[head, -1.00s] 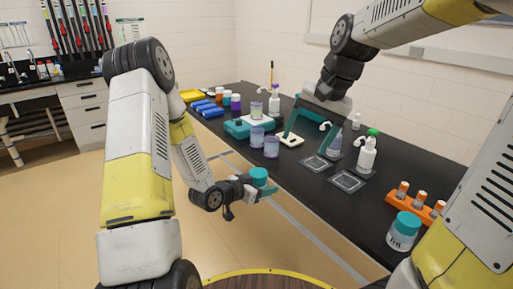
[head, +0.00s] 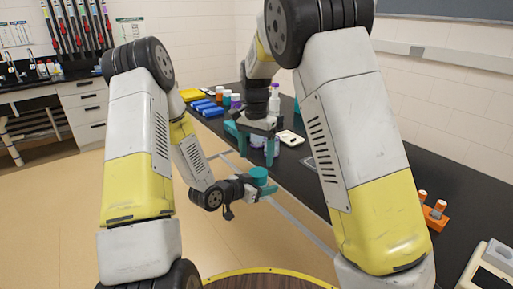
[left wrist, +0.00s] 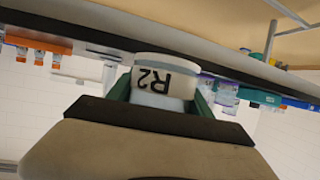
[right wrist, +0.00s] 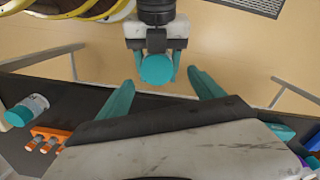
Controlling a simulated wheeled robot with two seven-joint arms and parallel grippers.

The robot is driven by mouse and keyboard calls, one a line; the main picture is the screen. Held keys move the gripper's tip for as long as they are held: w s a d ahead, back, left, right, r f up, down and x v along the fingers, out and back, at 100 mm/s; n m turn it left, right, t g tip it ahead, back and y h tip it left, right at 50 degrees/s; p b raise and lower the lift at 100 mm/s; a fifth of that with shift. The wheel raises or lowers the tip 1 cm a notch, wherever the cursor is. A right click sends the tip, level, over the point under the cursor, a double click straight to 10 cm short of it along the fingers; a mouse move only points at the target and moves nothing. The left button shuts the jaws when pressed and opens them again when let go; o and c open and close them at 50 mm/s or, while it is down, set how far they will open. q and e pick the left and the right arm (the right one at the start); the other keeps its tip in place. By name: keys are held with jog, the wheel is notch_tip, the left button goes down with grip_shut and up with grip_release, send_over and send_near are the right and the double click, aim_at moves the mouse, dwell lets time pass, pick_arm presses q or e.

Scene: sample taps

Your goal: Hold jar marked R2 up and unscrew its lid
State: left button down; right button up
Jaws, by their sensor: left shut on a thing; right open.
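The jar marked R2 (left wrist: 160,80) is white with black lettering and shows upside down in the left wrist view. Its teal lid (head: 259,174) faces up in the head view, in front of the table edge. My left gripper (head: 262,190) is shut on the jar's body and holds it in the air; the lid is clear of its fingers. My right gripper (head: 256,147) is open and empty, above and beyond the jar. In the right wrist view the lid (right wrist: 157,70) lies between and just beyond its two teal fingers, apart from them.
The black table (head: 385,185) runs along the right. An orange rack (head: 433,216) with orange-capped vials stands there; another teal-lidded jar (right wrist: 27,110) is near it. Blue racks (head: 208,107) and purple-capped bottles are at the far end. Open floor lies left of the table.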

aim_at(258, 172)
jog(key=shift+f, duration=2.8)
jog(key=c, duration=1.5)
jog(key=shift+a+r+n, duration=0.1)
jog(key=shift+a+n, duration=0.05)
jog(key=shift+n, duration=0.65)
jog(key=shift+a+r+n, duration=0.1)
jog(key=shift+n, duration=0.7)
jog(key=o, duration=1.5)
jog(key=shift+f, duration=0.1)
jog(key=shift+o, duration=0.2)
jog(key=shift+d+r, duration=0.15)
jog(key=shift+r, duration=1)
jog(key=shift+d+r, duration=0.1)
jog(key=shift+r, duration=1.05)
jog(key=shift+c, duration=0.2)
jog(key=r+m, duration=0.2)
jog(key=m, duration=0.1)
jog(key=shift+d+r, duration=0.3)
jog(key=shift+r, duration=0.1)
jog(key=shift+f, duration=3.8)
